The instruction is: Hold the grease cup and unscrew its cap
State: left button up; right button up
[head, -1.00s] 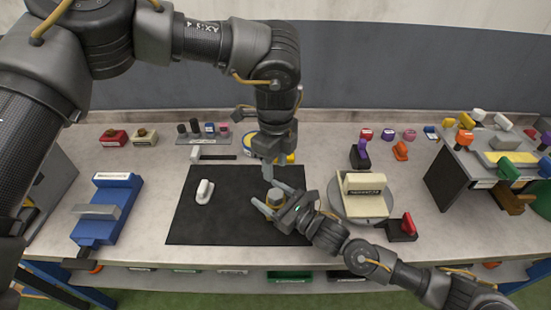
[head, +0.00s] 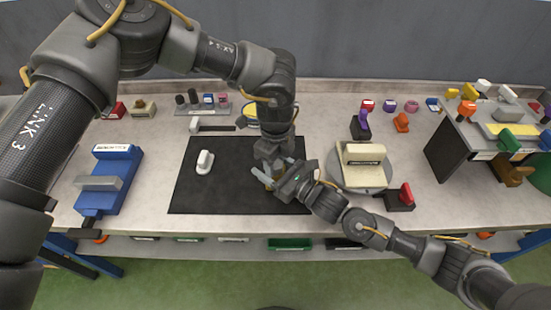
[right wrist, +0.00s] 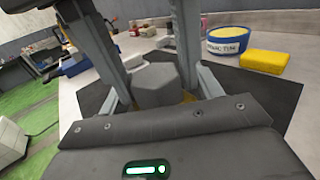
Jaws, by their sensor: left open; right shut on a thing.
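The grease cup stands on the black mat (head: 215,195), mostly hidden by my grippers in the head view. In the right wrist view its grey hexagonal cap (right wrist: 157,86) shows, with a little of the brass-coloured body (right wrist: 188,97) below it. My right gripper (head: 268,180) comes in from the right, low over the mat, and is shut on the cup's body. My left gripper (head: 273,163) points down from above and is open. In the right wrist view its two fingers (right wrist: 142,50) stand on either side of the cap; I cannot tell whether they touch it.
A white-handled object (head: 204,162) lies on the mat. A blue fixture (head: 115,180) stands left. A round turntable with a cream block (head: 362,155) and a red-handled piece (head: 405,195) are right. A labelled tub (right wrist: 228,40) and yellow block (right wrist: 265,61) stand behind the cup.

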pick_arm(q)
jog(key=c, duration=0.7)
jog(key=shift+o, duration=0.2)
jog(key=n, duration=0.4)
jog(key=shift+n, duration=1)
jog(key=n, duration=0.5)
jog(key=shift+n, duration=0.5)
